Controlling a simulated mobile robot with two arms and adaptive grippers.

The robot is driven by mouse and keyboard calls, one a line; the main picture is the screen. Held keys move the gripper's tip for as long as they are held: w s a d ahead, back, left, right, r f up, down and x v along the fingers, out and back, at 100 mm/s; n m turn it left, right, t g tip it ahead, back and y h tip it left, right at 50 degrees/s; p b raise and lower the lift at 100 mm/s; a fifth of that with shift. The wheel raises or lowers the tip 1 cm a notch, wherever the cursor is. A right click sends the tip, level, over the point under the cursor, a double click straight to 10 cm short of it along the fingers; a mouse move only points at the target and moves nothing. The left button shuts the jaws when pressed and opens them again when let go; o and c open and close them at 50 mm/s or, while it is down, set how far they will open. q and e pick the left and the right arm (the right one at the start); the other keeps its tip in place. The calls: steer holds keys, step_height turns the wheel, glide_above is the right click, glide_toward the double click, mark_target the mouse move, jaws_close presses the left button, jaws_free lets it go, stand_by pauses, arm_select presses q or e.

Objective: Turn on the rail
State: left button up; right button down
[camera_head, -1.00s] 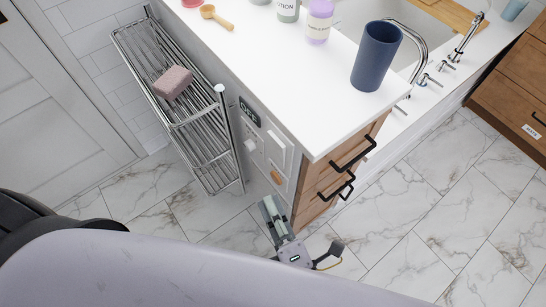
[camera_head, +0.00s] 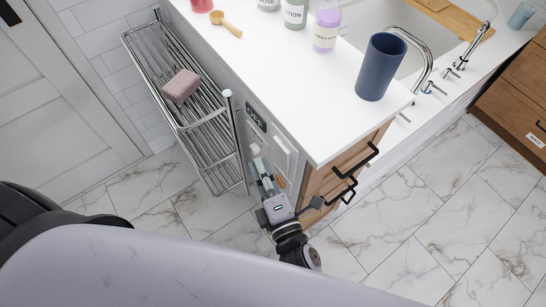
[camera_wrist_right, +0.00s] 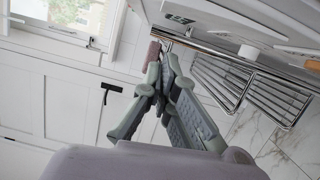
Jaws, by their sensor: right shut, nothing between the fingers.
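The chrome rail (camera_head: 196,112) stands beside the end panel of the counter, with a pink sponge (camera_head: 182,86) resting on it. The rail's bars also show in the right wrist view (camera_wrist_right: 238,84). On the counter's end panel are a small dark display (camera_head: 256,117), which seems to read OFF, and a white plate (camera_head: 284,155). A small white switch or knob (camera_wrist_right: 248,52) shows in the right wrist view. My right gripper (camera_head: 259,162) is shut and empty, its tips close in front of the panel below the display; contact cannot be told. My left gripper is out of view.
Drawers with black handles (camera_head: 342,192) are just right of my right gripper. Marble floor (camera_head: 410,215) is clear at the right. A door stands at the left.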

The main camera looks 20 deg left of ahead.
mark_target(281, 156)
steer(key=shift+w+d+p, duration=0.3)
steer(key=shift+w+d, duration=0.85)
steer(key=shift+w, duration=0.05)
steer(key=shift+r, duration=0.1)
steer(key=shift+w+d+r+m+p, duration=0.15)
steer(key=shift+w+d+m+p, duration=0.45)
steer(key=shift+p, duration=0.5)
steer(key=shift+s+a, duration=0.15)
steer(key=shift+a, duration=0.1)
